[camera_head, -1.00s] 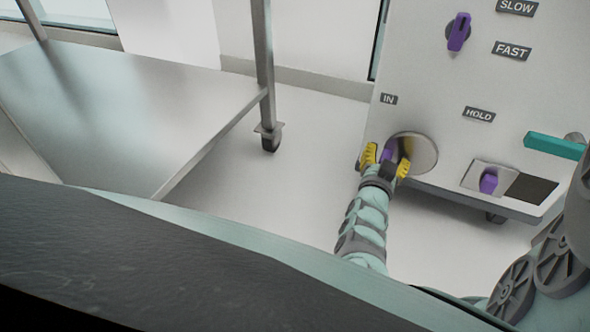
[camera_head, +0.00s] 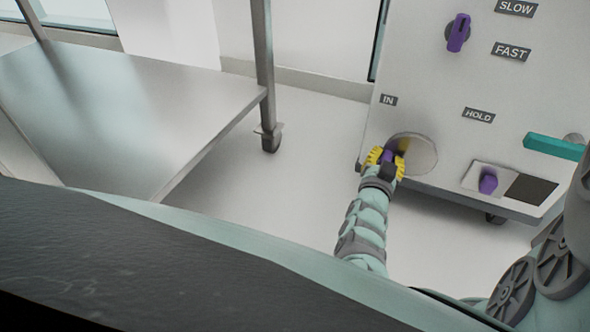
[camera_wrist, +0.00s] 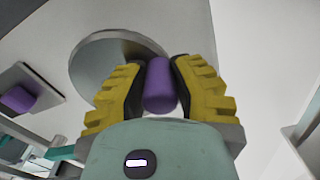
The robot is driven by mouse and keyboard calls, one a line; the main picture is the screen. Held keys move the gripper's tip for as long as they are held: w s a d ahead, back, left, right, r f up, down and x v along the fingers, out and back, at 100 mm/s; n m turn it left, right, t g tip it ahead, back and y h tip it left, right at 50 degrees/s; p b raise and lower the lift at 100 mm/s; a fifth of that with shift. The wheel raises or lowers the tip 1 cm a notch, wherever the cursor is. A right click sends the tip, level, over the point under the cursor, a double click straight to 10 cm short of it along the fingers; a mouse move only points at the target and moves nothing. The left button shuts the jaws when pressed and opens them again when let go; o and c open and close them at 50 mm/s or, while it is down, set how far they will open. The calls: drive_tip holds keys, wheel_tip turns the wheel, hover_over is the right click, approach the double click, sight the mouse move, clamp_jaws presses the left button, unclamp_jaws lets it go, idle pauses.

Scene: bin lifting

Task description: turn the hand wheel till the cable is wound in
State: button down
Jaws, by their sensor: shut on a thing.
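The hand wheel is a round grey metal disc (camera_head: 424,150) low on the panel's left side, below the label IN; it also shows in the wrist view (camera_wrist: 95,58). A purple handle (camera_wrist: 159,88) stands out from its rim. My gripper (camera_head: 387,158) is at the lower left of the wheel. Its yellow fingers are shut on the purple handle, one on each side, as the wrist view shows (camera_wrist: 158,85). The cable is not visible in these views.
The panel (camera_head: 430,75) carries a purple selector knob (camera_head: 459,32) by SLOW and FAST. A second purple part (camera_head: 488,181) sits in a recess below HOLD. A teal lever (camera_head: 554,146) sticks out at the right. A metal table (camera_head: 130,100) stands left, with clear floor between.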

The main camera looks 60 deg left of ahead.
sight(416, 141)
drive_tip(key=shift+r, duration=0.15)
